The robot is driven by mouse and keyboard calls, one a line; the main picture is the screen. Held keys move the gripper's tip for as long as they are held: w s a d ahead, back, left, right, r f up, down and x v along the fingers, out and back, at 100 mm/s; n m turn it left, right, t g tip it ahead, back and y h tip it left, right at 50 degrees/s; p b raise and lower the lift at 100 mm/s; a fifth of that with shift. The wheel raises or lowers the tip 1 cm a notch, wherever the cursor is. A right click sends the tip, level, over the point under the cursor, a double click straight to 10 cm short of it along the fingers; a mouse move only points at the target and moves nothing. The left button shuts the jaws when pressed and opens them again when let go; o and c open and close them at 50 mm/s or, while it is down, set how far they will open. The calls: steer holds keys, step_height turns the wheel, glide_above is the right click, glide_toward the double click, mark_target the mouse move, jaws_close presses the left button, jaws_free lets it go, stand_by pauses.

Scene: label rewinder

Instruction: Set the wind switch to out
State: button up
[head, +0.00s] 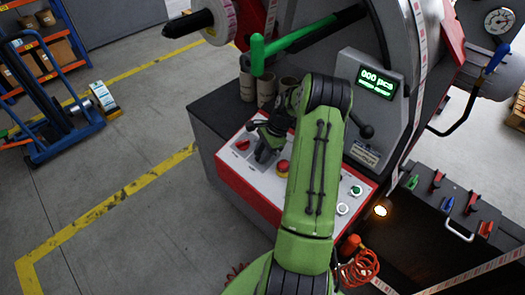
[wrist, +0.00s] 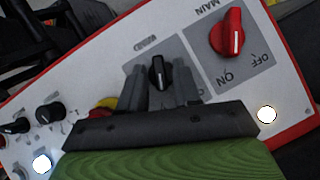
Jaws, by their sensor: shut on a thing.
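The wind switch (wrist: 157,72) is a black knob with a white pointer line, on a grey label plate marked WIND in the wrist view. My gripper (wrist: 159,82) has one finger on each side of the knob and is shut on it. The knob's pointer runs roughly up and down the picture. The position labels are mostly covered by my fingers, so I cannot tell which setting it points to. In the head view my gripper (head: 266,148) is down at the control panel (head: 234,176), and its body hides the switch.
The red main switch (wrist: 231,32) is just right of my gripper in the wrist view. A red emergency button (head: 282,167) and a green button (head: 355,191) are on the same panel. Cardboard cores (head: 266,90) stand behind it, below a green lever (head: 290,42).

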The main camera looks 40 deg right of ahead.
steer(key=n+g+p, duration=0.1)
steer(key=n, duration=0.1)
steer(key=n+g, duration=0.1)
steer(key=n, duration=0.1)
steer(key=shift+w+r+g+p, duration=0.1)
steer(key=shift+w+g+p, duration=0.2)
steer(key=shift+g+p, duration=0.1)
steer(key=n+g, duration=0.1)
steer(key=n, duration=0.1)
steer(key=n+g, duration=0.2)
steer(key=n, duration=0.1)
steer(key=shift+w+h+b, duration=0.2)
steer(key=shift+h+b, duration=0.1)
steer(key=shift+a, duration=0.1)
steer(key=o, duration=0.7)
